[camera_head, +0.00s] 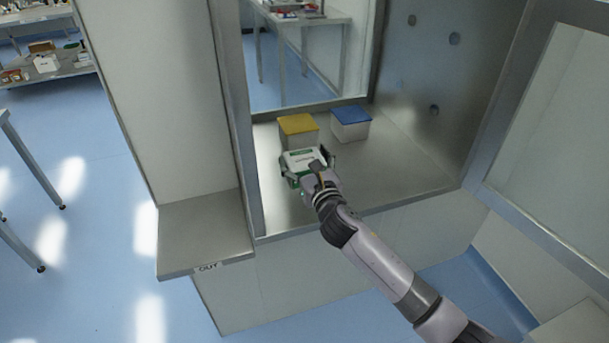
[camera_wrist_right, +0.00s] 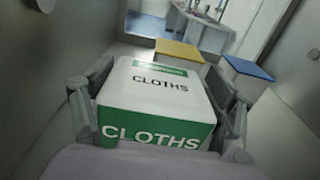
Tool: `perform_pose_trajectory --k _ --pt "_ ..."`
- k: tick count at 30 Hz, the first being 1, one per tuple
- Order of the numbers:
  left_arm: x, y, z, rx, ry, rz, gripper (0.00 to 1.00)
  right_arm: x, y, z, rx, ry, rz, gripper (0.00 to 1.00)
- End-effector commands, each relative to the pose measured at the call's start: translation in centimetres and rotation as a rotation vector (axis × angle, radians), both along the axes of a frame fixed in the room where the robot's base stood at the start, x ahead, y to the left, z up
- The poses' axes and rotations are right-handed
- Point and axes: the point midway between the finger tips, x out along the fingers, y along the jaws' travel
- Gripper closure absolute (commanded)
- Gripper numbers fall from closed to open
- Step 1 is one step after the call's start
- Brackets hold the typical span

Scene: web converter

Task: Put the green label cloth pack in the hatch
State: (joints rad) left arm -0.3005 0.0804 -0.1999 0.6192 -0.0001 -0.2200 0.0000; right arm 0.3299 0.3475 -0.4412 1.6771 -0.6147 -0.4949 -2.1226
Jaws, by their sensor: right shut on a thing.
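The green label cloth pack (camera_head: 302,159) is a white box with green bands. In the right wrist view its top and front read "CLOTHS" (camera_wrist_right: 160,92). My right gripper (camera_head: 308,168) is shut on it, one finger on each side, also seen in the right wrist view (camera_wrist_right: 160,115). The pack is inside the hatch (camera_head: 400,170), above or at its steel floor; I cannot tell whether it touches. It is just in front of a yellow-topped box (camera_head: 298,126). My left gripper is not in view.
A blue-topped box (camera_head: 350,122) stands right of the yellow-topped one, towards the back of the hatch. The hatch floor is bare to the right. A steel shelf marked "OUT" (camera_head: 205,235) is outside at left. An open door (camera_head: 550,120) stands at right.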

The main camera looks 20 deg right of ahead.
Motion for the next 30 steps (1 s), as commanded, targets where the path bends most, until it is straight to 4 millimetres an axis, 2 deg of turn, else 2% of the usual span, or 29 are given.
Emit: perform_pose_trajectory --k 9,22,23,30 --pt "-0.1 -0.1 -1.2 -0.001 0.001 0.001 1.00 0.0 0.0 -4.1 0.002 0.000 0.000 0.59" --pt "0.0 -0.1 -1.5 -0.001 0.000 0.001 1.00 0.0 0.0 -4.7 -0.002 -0.002 0.001 0.59" --pt "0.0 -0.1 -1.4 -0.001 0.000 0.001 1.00 0.0 0.0 -4.8 -0.001 0.000 0.000 0.20" --pt "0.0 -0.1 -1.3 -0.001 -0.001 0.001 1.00 0.0 0.0 -4.7 -0.001 0.001 0.000 0.04"
